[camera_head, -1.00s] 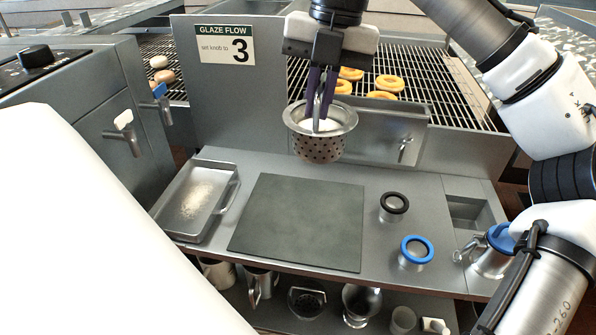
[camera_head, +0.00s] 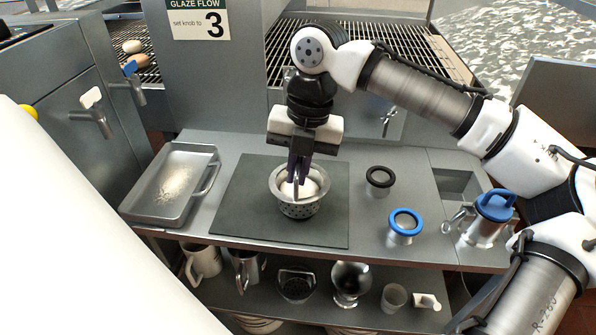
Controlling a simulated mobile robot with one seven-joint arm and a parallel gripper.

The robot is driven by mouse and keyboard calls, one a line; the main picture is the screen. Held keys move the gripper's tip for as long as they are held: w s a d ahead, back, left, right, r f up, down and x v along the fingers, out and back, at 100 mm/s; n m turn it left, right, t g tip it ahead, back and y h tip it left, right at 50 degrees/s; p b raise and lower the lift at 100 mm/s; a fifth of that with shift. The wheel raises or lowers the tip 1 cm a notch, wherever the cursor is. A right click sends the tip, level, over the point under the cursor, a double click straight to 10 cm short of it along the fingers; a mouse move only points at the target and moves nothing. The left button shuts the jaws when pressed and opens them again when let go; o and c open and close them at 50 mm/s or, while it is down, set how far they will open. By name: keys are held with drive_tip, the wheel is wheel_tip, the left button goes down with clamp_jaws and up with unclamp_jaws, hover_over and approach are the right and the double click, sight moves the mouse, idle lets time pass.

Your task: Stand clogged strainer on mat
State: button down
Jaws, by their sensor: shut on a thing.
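The strainer (camera_head: 299,209) is a metal basket with perforated sides and a wide rim, with white matter inside it. It is upright over the middle-right of the dark grey mat (camera_head: 246,214). Its base looks to be at the mat's surface, but I cannot tell for sure whether it touches. My gripper (camera_head: 298,188) points down into the strainer from above, its dark fingers close together and shut on it. The fingertips are partly hidden inside the basket.
A metal tray (camera_head: 146,209) with pale crumbs lies left of the mat. A black-rimmed ring (camera_head: 380,177), a blue-rimmed cup (camera_head: 405,222) and a blue-lidded jug (camera_head: 487,221) stand to the right. Mugs and other vessels fill the shelf below. The mat around the strainer is clear.

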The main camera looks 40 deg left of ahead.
drive_tip(key=shift+f, duration=0.25)
drive_tip(key=shift+f, duration=0.1)
drive_tip(key=c, duration=1.6)
unclamp_jaws()
drive_tip(key=shift+o, duration=0.2)
wheel_tip(320, 180, up, 12)
drive_tip(key=w+p, duration=0.1)
drive_tip(key=shift+w+d, duration=0.35)
drive_tip(key=shift+d, duration=0.05)
